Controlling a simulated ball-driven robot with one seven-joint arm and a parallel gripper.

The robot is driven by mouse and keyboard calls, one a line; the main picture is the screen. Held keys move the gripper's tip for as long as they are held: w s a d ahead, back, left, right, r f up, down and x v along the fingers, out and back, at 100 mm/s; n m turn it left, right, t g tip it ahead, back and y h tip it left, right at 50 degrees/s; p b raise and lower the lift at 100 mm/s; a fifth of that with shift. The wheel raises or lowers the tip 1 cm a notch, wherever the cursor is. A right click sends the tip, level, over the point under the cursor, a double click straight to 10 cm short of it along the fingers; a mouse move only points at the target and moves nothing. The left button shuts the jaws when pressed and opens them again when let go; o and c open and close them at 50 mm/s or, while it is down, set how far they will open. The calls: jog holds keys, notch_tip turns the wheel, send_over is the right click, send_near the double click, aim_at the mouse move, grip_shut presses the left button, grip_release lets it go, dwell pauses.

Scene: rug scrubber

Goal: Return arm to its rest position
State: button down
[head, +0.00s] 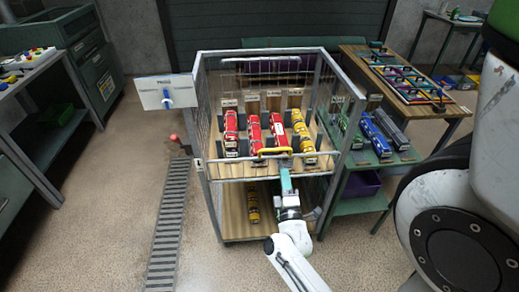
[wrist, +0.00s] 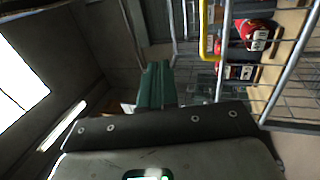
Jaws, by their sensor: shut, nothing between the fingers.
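My white arm reaches up from the bottom of the head view, and my gripper (head: 285,172) is at the front of the wire cage cart (head: 205,130). Its teal fingers are shut and empty, just below the yellow handle (head: 274,152) on the cart's front bar. In the wrist view the green fingers (wrist: 153,84) are together, and the yellow handle (wrist: 204,35) shows to their right, apart from them. I cannot tell from the head view whether the fingers touch the bar.
Red and yellow toy vehicles (head: 253,130) stand on the cart's upper shelf, with one yellow vehicle (head: 252,208) below. A green bench (head: 360,205) with blue vehicles (head: 378,138) stands close at right. A white panel (head: 166,92) juts out at left. The floor (head: 110,200) at left is clear.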

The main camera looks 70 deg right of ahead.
jog(key=w+a+f+n+t+y, duration=0.1)
jog(key=w+a+f+t+y, duration=0.1)
jog(key=w+a+y, duration=0.65)
jog(key=w+a+f+n+t+y, duration=0.1)
jog(key=w+a+f+t+y, duration=0.15)
jog(key=w+a+y, duration=0.55)
jog(key=s+a+m+g+y+b, duration=0.1)
jog(key=s+a+m+g+y, duration=0.2)
jog(key=s+a+m+g, duration=0.4)
jog(key=s+a+g, duration=0.5)
jog(key=s+a, duration=0.1)
jog(key=s, duration=0.3)
jog(key=shift+s+r, duration=0.2)
